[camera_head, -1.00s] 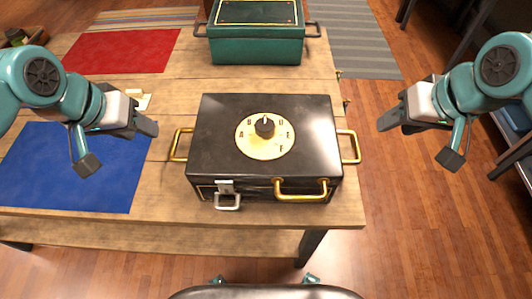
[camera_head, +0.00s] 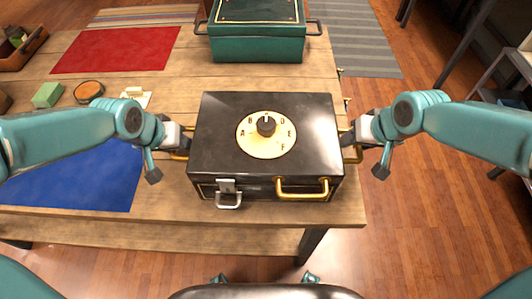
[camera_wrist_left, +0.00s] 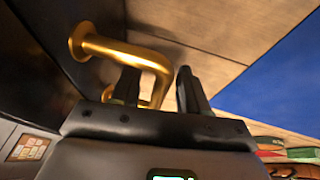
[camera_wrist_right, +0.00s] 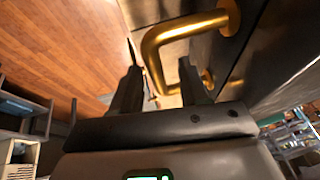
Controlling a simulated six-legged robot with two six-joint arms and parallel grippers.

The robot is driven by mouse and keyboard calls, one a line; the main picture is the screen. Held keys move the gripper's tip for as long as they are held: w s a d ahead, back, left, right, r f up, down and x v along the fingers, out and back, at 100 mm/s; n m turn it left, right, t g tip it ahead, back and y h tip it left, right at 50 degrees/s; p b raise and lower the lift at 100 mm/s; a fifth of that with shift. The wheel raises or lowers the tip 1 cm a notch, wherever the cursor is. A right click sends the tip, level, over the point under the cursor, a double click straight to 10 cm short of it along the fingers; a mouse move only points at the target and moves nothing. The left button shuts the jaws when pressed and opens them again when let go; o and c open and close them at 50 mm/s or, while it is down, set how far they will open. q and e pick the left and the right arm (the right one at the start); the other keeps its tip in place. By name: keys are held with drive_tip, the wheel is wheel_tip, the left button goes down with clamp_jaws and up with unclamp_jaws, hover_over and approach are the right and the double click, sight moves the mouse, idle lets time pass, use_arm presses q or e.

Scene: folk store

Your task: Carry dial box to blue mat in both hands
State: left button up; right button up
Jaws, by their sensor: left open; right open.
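The black dial box (camera_head: 212,158) sits on the wooden table, with a gold lettered dial (camera_head: 266,135) on its lid and gold handles on both sides. My left gripper (camera_head: 186,145) is open at the box's left handle; in the left wrist view the gold handle (camera_wrist_left: 128,52) passes between the fingers (camera_wrist_left: 158,88). My right gripper (camera_head: 347,146) is open at the right handle; in the right wrist view that handle (camera_wrist_right: 182,35) lies between the fingers (camera_wrist_right: 160,90). The blue mat (camera_head: 75,185) lies left of the box, partly hidden by my left arm.
A green box (camera_head: 257,45) with dark handles stands behind the dial box. A red mat (camera_head: 118,50) is at the back left. The table's front edge is close to the box.

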use_arm(q)
drive_tip(key=shift+d+f, duration=0.1)
drive_tip(key=shift+f, duration=0.1)
use_arm(e)
drive_tip(key=shift+f, duration=0.25)
use_arm(q)
drive_tip(key=shift+w+f, duration=0.1)
use_arm(e)
drive_tip(key=shift+w, duration=0.1)
use_arm(q)
clamp_jaws()
use_arm(e)
clamp_jaws()
drive_tip(key=shift+r, duration=0.1)
idle(0.7)
